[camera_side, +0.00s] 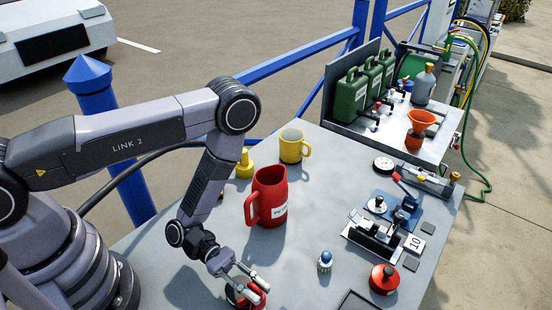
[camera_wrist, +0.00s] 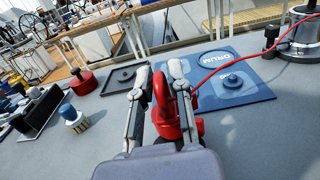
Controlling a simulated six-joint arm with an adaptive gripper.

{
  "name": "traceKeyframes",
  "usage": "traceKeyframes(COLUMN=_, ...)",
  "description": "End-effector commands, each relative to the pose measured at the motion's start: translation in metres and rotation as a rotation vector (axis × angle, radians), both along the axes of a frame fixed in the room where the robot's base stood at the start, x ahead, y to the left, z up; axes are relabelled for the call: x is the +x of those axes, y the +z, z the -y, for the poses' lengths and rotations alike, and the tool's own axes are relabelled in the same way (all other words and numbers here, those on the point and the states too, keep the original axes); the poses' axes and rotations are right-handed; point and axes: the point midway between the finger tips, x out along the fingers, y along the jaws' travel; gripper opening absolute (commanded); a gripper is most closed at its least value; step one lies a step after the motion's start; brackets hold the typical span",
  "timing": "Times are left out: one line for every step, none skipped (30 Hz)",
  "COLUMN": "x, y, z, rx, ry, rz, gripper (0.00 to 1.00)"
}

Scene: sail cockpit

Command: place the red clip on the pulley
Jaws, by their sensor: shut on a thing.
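My gripper (camera_side: 252,285) is low over the front of the table in the side view, its two fingers around a red thing (camera_side: 240,297). In the wrist view my gripper (camera_wrist: 160,80) is shut on this red clip (camera_wrist: 163,112), which has a rounded body and a wider lower part. I cannot tell whether it touches the table. Beyond it lies a blue mat marked DRUM (camera_wrist: 262,95) with a round grey disc (camera_wrist: 232,81) on it. This disc may be the pulley, but I cannot tell for sure. The clip stands short of the mat's near left edge.
A red cord (camera_wrist: 222,68) runs from near the clip to the upper right. A black tray (camera_wrist: 125,76), a red pot (camera_wrist: 83,84) and a blue-topped knob (camera_wrist: 75,122) stand to the left. A red jug (camera_side: 270,195) stands behind my gripper.

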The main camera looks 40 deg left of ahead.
Motion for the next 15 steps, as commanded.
traceKeyframes(x=0.0, y=0.0002, z=0.0, rx=0.0, ry=0.0, rz=0.0, gripper=0.0)
traceKeyframes(x=0.0, y=-0.0001, z=0.0, rx=0.0, ry=0.0, rz=0.0, gripper=0.0)
traceKeyframes(x=-0.0001, y=-0.001, z=0.0, rx=0.0, ry=0.0, rz=0.0, gripper=0.0)
traceKeyframes(x=-0.0001, y=-0.0019, z=0.0, rx=0.0, ry=0.0, rz=-0.001, gripper=0.0)
traceKeyframes(x=-0.0001, y=-0.003, z=0.0, rx=0.0, ry=0.0, rz=-0.001, gripper=0.0)
traceKeyframes(x=0.0, y=-0.0033, z=0.0, rx=0.0, ry=0.0, rz=-0.001, gripper=0.18)
traceKeyframes(x=0.0, y=-0.0031, z=0.0, rx=0.0, ry=0.0, rz=0.0, gripper=0.22)
traceKeyframes(x=0.0, y=-0.003, z=0.0, rx=0.0, ry=0.0, rz=0.0, gripper=0.26)
traceKeyframes(x=0.0, y=-0.003, z=0.0, rx=0.0, ry=0.0, rz=0.0, gripper=0.31)
traceKeyframes(x=0.0, y=-0.0029, z=0.0, rx=0.0, ry=0.0, rz=-0.001, gripper=0.35)
traceKeyframes(x=0.0, y=-0.0029, z=0.0, rx=0.0, ry=0.0, rz=-0.001, gripper=0.39)
traceKeyframes(x=0.0, y=-0.0028, z=0.0, rx=0.0, ry=0.0, rz=-0.001, gripper=0.42)
traceKeyframes(x=0.0, y=-0.0028, z=0.0, rx=0.0, ry=0.0, rz=-0.001, gripper=0.42)
traceKeyframes(x=0.0, y=-0.0028, z=0.0, rx=0.0, ry=0.0, rz=-0.001, gripper=0.42)
traceKeyframes(x=0.0, y=-0.0028, z=0.0, rx=0.0, ry=0.0, rz=-0.001, gripper=0.42)
